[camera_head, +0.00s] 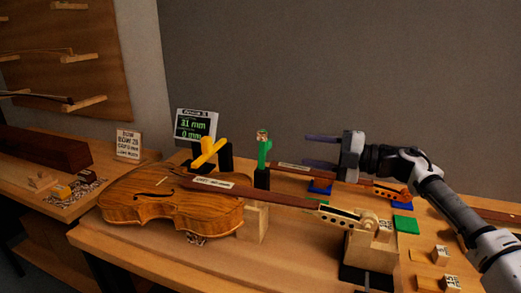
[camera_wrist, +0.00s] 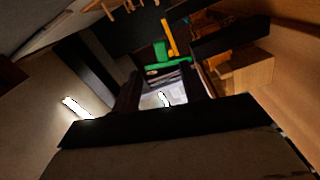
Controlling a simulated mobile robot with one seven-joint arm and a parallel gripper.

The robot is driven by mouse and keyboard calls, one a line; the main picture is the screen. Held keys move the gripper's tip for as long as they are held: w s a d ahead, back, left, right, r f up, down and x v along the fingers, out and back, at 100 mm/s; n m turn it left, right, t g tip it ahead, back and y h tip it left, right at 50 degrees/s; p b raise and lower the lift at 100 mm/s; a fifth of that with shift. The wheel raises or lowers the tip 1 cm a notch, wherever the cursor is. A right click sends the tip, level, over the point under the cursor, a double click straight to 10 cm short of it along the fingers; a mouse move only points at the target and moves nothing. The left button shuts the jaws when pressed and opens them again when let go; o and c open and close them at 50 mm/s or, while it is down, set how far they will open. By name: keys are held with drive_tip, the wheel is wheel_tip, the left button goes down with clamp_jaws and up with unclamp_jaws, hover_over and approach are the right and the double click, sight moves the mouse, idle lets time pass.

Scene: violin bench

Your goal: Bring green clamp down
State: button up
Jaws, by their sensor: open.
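The green clamp (camera_head: 264,152) stands upright on a dark post, behind the violin's neck. A small brownish piece tops it. In the wrist view the green clamp (camera_wrist: 163,60) shows beyond the fingers, near the top middle. My gripper (camera_head: 306,150) is to the right of the clamp, with its two fingers pointing left toward it. The jaws are open and empty, with a gap between the fingertips and the clamp. The violin (camera_head: 165,203) lies on the bench with its neck pointing right.
A yellow clamp (camera_head: 208,152) stands left of the green one, in front of a display (camera_head: 196,126) reading 31 mm and 0 mm. A second neck (camera_head: 345,178) lies below my gripper. A green pad (camera_head: 407,225) and small labelled blocks (camera_head: 440,254) are at right.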

sight(271, 145)
drive_tip(key=p+x, duration=0.2)
drive_tip(key=x, duration=1)
drive_tip(key=shift+a+p, duration=0.15)
drive_tip(key=shift+p, duration=0.25)
drive_tip(key=shift+w+a+f, duration=0.1)
drive_tip(key=shift+w+a, duration=0.1)
drive_tip(key=shift+a, duration=0.5)
drive_tip(key=shift+c, duration=0.2)
clamp_jaws()
